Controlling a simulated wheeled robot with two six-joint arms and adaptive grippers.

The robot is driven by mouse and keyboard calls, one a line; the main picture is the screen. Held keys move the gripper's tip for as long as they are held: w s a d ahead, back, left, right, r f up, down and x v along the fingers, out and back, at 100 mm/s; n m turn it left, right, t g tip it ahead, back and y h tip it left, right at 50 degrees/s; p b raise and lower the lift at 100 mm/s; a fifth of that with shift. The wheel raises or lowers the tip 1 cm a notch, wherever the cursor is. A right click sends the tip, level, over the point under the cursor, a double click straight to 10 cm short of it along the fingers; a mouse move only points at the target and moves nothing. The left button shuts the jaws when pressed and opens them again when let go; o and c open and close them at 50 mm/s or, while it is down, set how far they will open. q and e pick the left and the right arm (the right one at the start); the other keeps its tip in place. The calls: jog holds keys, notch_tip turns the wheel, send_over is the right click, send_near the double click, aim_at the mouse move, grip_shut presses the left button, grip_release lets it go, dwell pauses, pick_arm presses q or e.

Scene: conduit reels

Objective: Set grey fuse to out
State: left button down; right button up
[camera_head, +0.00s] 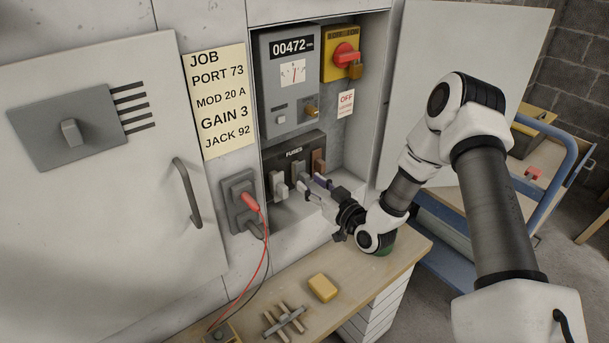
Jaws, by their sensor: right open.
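The fuse block (294,154), labelled FUSES, is low in the open cabinet. It carries a pale, whitish fuse (278,184) at left, a grey fuse (298,170) in the middle and a brown fuse (319,162) at right. My right gripper (313,184) reaches in from the right, its fingers pointing at the block just below the grey and brown fuses. It is open, with nothing seen between its fingers. I cannot tell whether a finger touches a fuse. My left gripper is out of view.
Above the block are a grey meter (291,85) and a yellow switch box (343,54) with red knob and padlock. A red lead (263,245) hangs from a socket panel (241,203). The bench (375,277) holds a yellow block (322,288). The open door (465,50) stands right.

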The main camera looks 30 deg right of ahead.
aim_at(308, 181)
jog(key=w, duration=0.3)
jog(key=shift+w+a, duration=0.1)
jog(key=shift+w, duration=0.1)
grip_shut()
jog(key=shift+s, duration=0.2)
grip_release()
